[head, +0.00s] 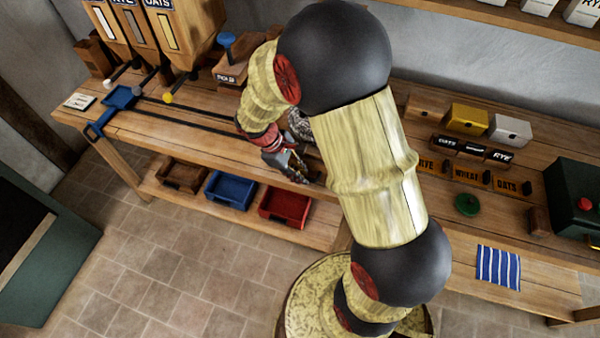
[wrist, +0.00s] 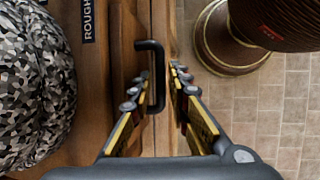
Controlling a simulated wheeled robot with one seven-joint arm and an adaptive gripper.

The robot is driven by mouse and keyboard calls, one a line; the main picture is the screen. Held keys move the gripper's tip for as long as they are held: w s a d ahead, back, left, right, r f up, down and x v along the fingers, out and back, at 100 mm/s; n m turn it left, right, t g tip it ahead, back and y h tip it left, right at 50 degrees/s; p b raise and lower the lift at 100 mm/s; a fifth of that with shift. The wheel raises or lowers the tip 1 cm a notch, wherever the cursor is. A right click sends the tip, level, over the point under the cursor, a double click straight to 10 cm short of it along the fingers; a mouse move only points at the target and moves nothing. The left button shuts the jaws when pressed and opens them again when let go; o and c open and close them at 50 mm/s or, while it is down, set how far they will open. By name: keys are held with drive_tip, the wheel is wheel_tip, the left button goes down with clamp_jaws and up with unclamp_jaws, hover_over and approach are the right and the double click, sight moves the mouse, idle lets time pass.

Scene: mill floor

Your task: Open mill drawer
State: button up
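The mill drawer's black bar handle (wrist: 158,75) stands out from a wooden front (wrist: 125,45) in the wrist view. My gripper (wrist: 160,72) is open, with one finger on each side of the handle's bar. A visible gap separates the fingertips, and I cannot tell whether either finger touches the bar. In the head view my gripper (head: 285,163) is at the front edge of the bench, and my arm and gripper hide most of the drawer there. The drawer looks shut, but its edges are hard to make out.
A speckled grey round stone (wrist: 35,85) sits left of the handle, near a "ROUGH" label (wrist: 88,20). Below the bench are a brown bin (head: 182,176), a blue bin (head: 231,188) and a red bin (head: 285,206). Tiled floor (head: 170,250) in front is clear.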

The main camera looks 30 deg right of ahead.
drive_tip(key=shift+c, duration=0.7)
clamp_jaws()
